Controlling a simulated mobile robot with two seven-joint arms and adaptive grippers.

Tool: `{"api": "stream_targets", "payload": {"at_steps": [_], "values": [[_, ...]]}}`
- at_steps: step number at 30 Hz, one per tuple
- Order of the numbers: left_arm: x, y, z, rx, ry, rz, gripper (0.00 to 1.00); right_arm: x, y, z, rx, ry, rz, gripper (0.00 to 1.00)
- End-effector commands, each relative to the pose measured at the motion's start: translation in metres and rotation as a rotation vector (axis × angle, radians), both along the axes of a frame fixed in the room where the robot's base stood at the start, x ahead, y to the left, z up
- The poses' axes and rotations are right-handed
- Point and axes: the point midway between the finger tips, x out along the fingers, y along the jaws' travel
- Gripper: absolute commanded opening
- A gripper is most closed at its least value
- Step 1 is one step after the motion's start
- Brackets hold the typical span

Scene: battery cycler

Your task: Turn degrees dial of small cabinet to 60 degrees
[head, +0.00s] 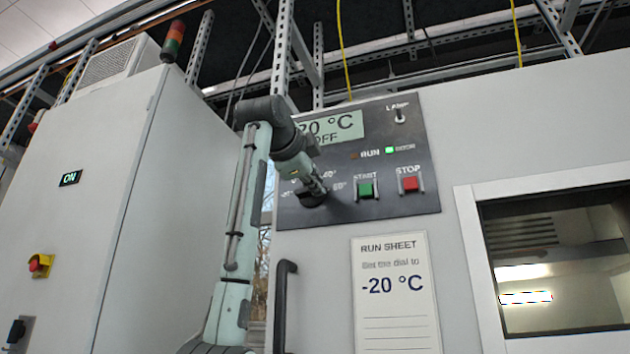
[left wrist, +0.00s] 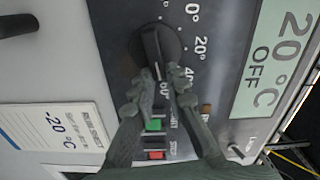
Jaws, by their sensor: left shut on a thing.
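The small cabinet (head: 540,120) fills the right of the head view, with a dark control panel (head: 425,150). Its black degrees dial (head: 312,201) is at the panel's lower left, mostly covered by my left gripper (head: 316,188). In the left wrist view the dial (left wrist: 152,45) has a raised bar with a white line, pointing towards a partly covered label that looks like 60. The left gripper's fingers (left wrist: 160,88) are shut on the bar's end, one on each side. The display (left wrist: 275,60) reads 20 °C, OFF; its left end is hidden in the head view. My right gripper is out of view.
A green START button (head: 366,189), a red STOP button (head: 411,184) and a lamp switch (head: 399,115) are right of the dial. A run sheet (head: 396,320) below reads -20 °C. A black handle (head: 285,305) projects at lower left. A taller cabinet (head: 85,190) stands left.

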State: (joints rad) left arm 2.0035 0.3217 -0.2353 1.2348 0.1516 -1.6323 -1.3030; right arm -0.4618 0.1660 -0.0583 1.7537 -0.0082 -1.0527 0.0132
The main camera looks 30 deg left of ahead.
Motion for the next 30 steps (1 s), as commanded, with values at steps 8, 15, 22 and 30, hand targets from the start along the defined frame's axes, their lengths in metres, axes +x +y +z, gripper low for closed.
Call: {"api": "stream_targets", "payload": {"at_steps": [8, 15, 22, 30], "values": [[0.0004, -0.0006, -0.0011, 0.017, 0.006, -0.001, 0.00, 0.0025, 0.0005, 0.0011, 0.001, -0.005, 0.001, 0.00], [0.0005, -0.0006, -0.0012, 0.017, 0.006, -0.001, 0.15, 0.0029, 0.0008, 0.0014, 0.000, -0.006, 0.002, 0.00], [0.0003, -0.0005, -0.0008, 0.015, 0.005, 0.000, 0.34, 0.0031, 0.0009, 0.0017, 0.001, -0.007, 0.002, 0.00], [-0.0030, -0.0010, 0.0001, 0.015, 0.002, -0.001, 0.34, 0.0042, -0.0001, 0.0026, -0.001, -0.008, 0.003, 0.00]]}}
